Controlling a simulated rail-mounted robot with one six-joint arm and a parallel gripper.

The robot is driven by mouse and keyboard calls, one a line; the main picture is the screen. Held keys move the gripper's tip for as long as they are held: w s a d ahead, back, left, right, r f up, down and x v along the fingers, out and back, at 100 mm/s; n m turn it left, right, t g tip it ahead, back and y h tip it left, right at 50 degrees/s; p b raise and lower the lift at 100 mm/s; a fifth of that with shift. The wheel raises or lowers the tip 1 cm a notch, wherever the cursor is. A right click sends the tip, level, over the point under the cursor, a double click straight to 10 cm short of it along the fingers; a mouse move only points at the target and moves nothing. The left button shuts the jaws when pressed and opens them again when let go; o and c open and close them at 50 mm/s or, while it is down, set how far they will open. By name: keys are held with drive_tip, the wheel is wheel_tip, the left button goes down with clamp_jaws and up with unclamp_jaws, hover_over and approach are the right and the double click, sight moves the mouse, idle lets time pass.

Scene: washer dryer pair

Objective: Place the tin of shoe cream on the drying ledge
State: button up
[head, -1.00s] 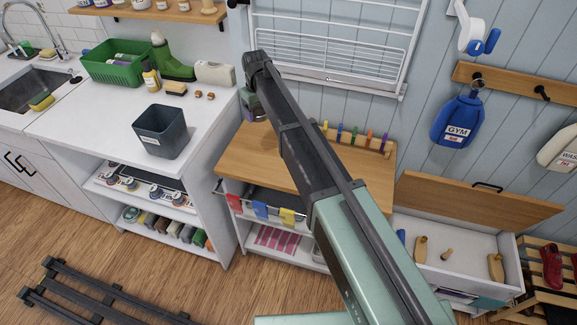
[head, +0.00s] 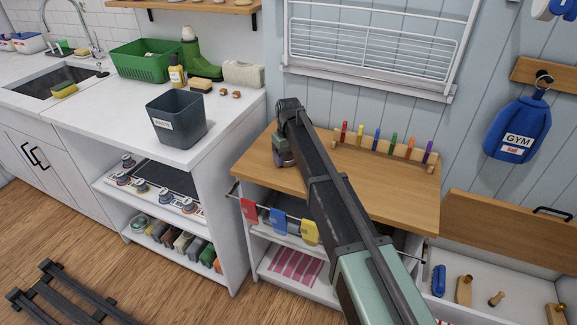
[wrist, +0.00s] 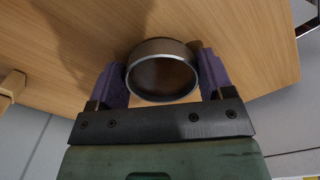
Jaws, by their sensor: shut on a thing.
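My gripper (wrist: 163,80) is shut on a round tin (wrist: 161,72) with a metallic rim and brown face, held between its two purple finger pads in the wrist view. In the head view my gripper (head: 284,157) hangs over the left part of the wooden worktop, and the tin cannot be made out there. The wooden surface (wrist: 225,30) lies behind the tin in the wrist view; I cannot tell the gap. A white wall-mounted drying rack (head: 372,50) has a ledge (head: 368,84) along its bottom, above and behind the worktop.
A wooden holder with several coloured pegs (head: 385,149) stands at the worktop's back. Coloured cloths (head: 279,222) hang on a front rail. A dark bin (head: 177,121) stands on the white counter to the left. The worktop's right part (head: 400,198) is clear.

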sight(289, 158)
drive_tip(key=shift+p, duration=0.3)
drive_tip(key=shift+f+b, duration=0.25)
drive_tip(key=shift+b, duration=0.05)
drive_tip(key=o, duration=1)
drive_tip(key=shift+r, duration=0.1)
drive_tip(key=shift+r, duration=0.1)
wheel_tip(289, 158, up, 12)
drive_tip(key=r+p, duration=0.1)
drive_tip(key=p, duration=1.2)
drive_tip(key=s+d+m, duration=0.2)
drive_tip(key=s+d, duration=0.5)
drive_tip(key=s, duration=0.3)
drive_tip(key=s+d+m, duration=0.2)
drive_tip(key=s+d, duration=0.5)
drive_tip(key=s, duration=0.4)
drive_tip(key=s+d+m, duration=0.2)
drive_tip(key=s+d, duration=0.5)
drive_tip(key=s, duration=0.3)
drive_tip(key=shift+s+d+f+m, duration=0.3)
drive_tip(key=shift+d+f+m, duration=0.1)
